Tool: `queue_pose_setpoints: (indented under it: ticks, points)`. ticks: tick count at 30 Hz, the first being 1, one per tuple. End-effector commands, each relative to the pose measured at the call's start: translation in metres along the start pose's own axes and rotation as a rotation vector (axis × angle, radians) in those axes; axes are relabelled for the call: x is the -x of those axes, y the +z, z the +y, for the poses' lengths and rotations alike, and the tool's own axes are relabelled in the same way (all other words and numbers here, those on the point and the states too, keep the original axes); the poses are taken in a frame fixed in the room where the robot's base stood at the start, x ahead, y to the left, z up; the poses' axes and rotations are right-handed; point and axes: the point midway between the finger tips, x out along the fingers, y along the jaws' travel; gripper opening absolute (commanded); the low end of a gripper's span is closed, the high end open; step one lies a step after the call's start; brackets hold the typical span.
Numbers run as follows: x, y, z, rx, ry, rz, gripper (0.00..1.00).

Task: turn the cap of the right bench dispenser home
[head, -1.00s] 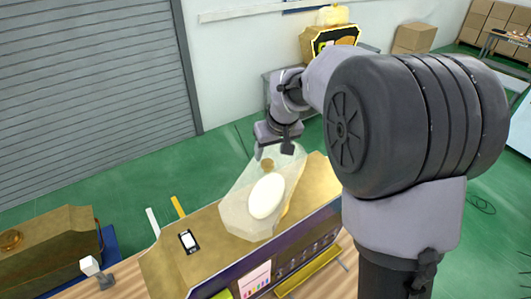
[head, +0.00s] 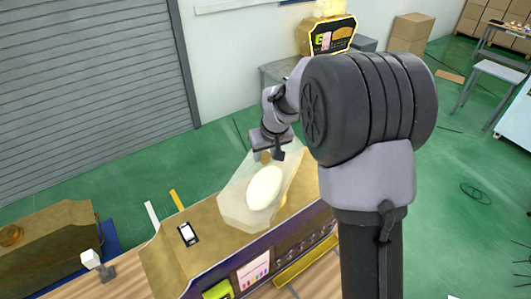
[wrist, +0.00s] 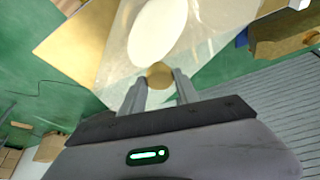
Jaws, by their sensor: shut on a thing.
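The right bench dispenser (head: 205,212) is a gold, bench-like case. A translucent bottle-shaped panel with a white oval (head: 264,188) stands on its top. Its round gold cap (wrist: 160,76) sits at the end of that panel in the wrist view. My gripper (head: 268,156) is over this end of the panel in the head view. In the wrist view its two fingers (wrist: 160,88) are on either side of the cap, shut on it. My fingers hide much of the cap in the head view.
Another gold case (head: 48,238) with a round cap (head: 11,235) stands at the left. A further lit gold machine (head: 327,37) stands at the back. Green floor is free behind the dispenser.

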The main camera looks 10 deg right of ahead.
Motion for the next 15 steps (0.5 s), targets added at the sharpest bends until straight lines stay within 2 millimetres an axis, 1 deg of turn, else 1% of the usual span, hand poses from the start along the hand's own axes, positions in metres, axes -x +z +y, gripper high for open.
queue_pose_setpoints:
  ticks: [9,15]
  points:
    - [-0.0003,-0.0002,-0.0001,-0.013,0.007,0.001,0.00]
    - [-0.0017,0.0000,-0.0006,-0.095,0.040,0.002,0.00]
